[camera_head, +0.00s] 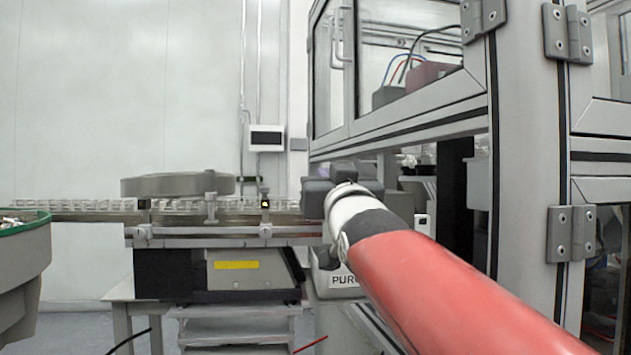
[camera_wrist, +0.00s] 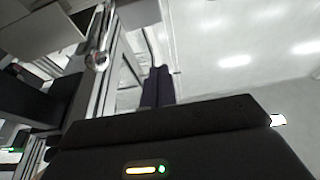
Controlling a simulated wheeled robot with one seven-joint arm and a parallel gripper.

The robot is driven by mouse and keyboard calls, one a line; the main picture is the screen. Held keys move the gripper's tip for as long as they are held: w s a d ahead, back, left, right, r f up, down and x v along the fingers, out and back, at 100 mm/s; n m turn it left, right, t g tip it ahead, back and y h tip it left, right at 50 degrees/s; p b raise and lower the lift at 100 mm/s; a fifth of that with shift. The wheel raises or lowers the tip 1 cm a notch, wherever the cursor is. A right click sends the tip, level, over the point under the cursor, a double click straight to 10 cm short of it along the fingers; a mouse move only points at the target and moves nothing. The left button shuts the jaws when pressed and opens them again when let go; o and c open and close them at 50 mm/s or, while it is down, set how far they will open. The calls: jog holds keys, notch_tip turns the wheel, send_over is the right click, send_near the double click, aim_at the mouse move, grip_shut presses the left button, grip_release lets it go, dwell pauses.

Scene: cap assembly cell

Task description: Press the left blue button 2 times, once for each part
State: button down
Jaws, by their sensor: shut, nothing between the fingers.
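No blue button can be made out in either view. In the wrist view my gripper (camera_wrist: 157,72) shows as two dark fingers side by side, shut with nothing between them. In the head view my red and white arm reaches from the lower right to beside the cabinet, and the dark wrist parts at its end hide what lies behind them. The fingertips cannot be told apart there, and I cannot tell whether they touch anything.
A framed machine cabinet (camera_head: 478,107) with windows fills the right. A conveyor (camera_head: 225,232) with a feeder unit below it runs along the left. A green-rimmed bowl (camera_head: 25,262) stands at the far left.

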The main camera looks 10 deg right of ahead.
jog(key=x, duration=0.2)
jog(key=p+x, duration=0.1)
jog(key=x, duration=0.2)
jog(key=shift+w+f, duration=0.15)
jog(key=shift+f, duration=1.85)
